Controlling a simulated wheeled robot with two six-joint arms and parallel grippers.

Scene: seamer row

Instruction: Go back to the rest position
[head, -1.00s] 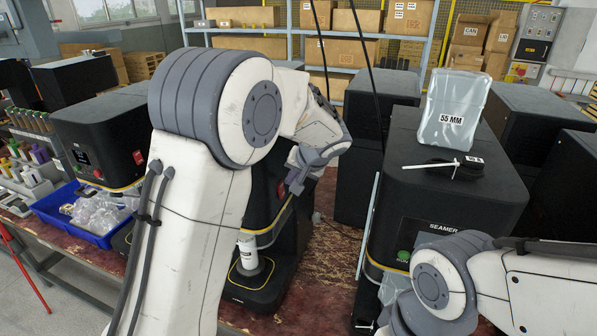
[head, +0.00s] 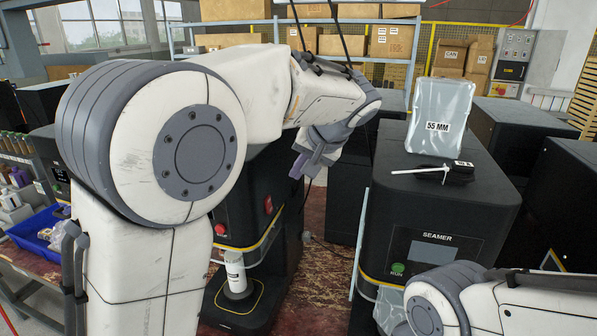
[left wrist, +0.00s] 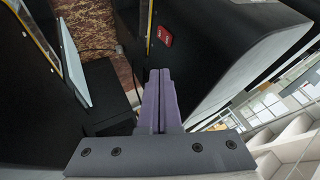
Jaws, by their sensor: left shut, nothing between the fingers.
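My left gripper (head: 312,165) hangs in the air in the middle of the head view, in front of the upper part of a black seamer. Its purple fingers also show in the left wrist view (left wrist: 158,100), pressed together with nothing between them. My left arm fills the left of the head view. My right arm comes in at the lower right of the head view, but its gripper is out of the picture.
A black seamer (head: 440,205) stands right of centre, with a clear bag marked 55 MM (head: 440,110) and a black tagged item (head: 460,175) on top. A white can (head: 235,272) stands on the left seamer's base. A blue bin (head: 30,235) is at the left. Shelves with boxes stand behind.

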